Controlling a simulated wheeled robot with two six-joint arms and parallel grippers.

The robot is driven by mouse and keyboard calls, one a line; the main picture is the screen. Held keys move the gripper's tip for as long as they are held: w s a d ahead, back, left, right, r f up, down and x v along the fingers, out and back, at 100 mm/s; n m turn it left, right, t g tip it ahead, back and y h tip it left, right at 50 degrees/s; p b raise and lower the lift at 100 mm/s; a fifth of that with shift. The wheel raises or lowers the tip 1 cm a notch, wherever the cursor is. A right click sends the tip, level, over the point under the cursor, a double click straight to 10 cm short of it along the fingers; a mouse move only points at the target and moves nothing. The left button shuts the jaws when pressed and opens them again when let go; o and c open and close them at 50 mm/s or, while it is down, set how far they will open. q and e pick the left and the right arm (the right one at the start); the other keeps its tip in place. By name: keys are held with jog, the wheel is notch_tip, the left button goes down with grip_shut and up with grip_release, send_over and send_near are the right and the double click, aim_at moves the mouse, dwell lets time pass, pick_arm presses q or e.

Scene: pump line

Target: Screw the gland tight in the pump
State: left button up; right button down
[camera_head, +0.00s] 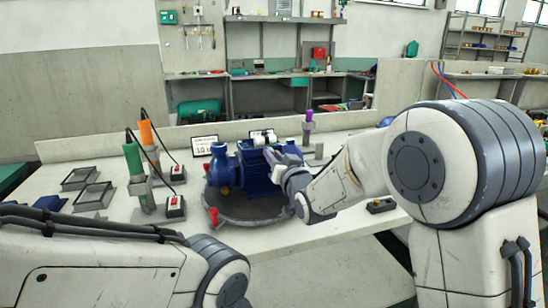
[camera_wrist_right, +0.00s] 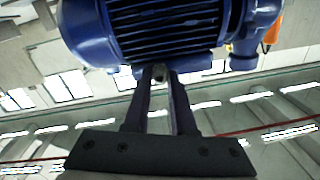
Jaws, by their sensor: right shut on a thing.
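The blue pump (camera_head: 258,175) with its finned motor stands on a round grey plate (camera_head: 240,213) on the bench. The underside of its finned body fills the top of the right wrist view (camera_wrist_right: 160,35). My right gripper (camera_head: 273,160) reaches in from the right against the pump's near right side. In the wrist view its two fingers (camera_wrist_right: 160,74) are close together, shut on a small dark part, taken as the gland, just at the pump body. The part is mostly hidden by the fingers, and how deep it sits cannot be told. My left gripper is out of view; only its arm shows.
Tools with green (camera_head: 133,158) and orange (camera_head: 146,133) handles stand in holders at left, a purple-handled one (camera_head: 309,116) behind at right. Shallow trays (camera_head: 92,195) lie at far left. A display card (camera_head: 205,146) stands behind the pump. The bench's front middle is clear.

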jog(key=shift+m+b, duration=0.3)
jog(key=shift+m, duration=1.4)
jog(key=shift+f+m, duration=0.1)
jog(key=shift+m, duration=0.6)
jog(key=c, duration=0.8)
grip_release()
jog(key=n+b, duration=0.1)
jog(key=n, duration=0.2)
jog(key=shift+n+b, duration=0.3)
jog(key=shift+b, duration=0.1)
